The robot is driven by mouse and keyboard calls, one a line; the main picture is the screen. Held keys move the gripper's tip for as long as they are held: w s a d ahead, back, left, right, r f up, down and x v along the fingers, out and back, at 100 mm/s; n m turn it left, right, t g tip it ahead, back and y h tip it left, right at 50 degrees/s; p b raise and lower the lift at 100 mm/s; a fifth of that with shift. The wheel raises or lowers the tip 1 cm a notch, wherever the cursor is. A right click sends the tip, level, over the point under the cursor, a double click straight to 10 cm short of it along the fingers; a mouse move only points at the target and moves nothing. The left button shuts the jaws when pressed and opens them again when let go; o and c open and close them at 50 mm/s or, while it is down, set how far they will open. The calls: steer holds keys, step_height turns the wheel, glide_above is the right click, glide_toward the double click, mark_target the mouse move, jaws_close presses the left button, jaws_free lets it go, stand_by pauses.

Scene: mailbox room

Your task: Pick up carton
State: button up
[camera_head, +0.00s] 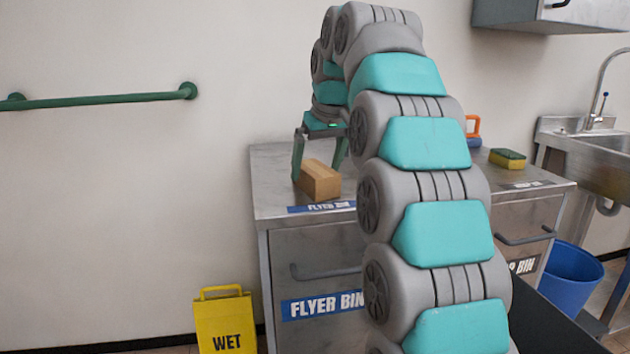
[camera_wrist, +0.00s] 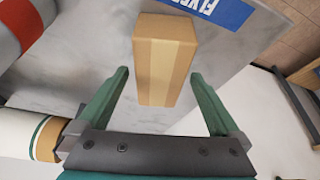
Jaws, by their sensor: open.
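The carton (camera_head: 319,180) is a small brown box with a lighter tape strip along it. It rests on the grey metal top of the flyer bin counter (camera_head: 275,192), near the front edge label. In the wrist view the carton (camera_wrist: 165,62) lies ahead of my gripper, with its near end between the two green fingertips. My gripper (camera_head: 320,165) points down over the counter at the carton. In the wrist view my gripper (camera_wrist: 159,76) is open, with a visible gap between each finger and the carton's sides. My arm hides part of the counter in the head view.
A yellow-green sponge (camera_head: 507,158) and an orange-handled item (camera_head: 473,130) sit farther right. The wrist view shows a red-and-grey rounded item (camera_wrist: 25,28) and a white cylinder with green and orange bands (camera_wrist: 35,135) at left. A yellow WET sign (camera_head: 224,322) stands on the floor.

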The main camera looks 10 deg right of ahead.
steer(key=shift+x, duration=1.05)
steer(key=shift+c, duration=0.4)
steer(key=c, duration=1.2)
steer(key=shift+r, duration=0.1)
steer(key=shift+c, duration=0.2)
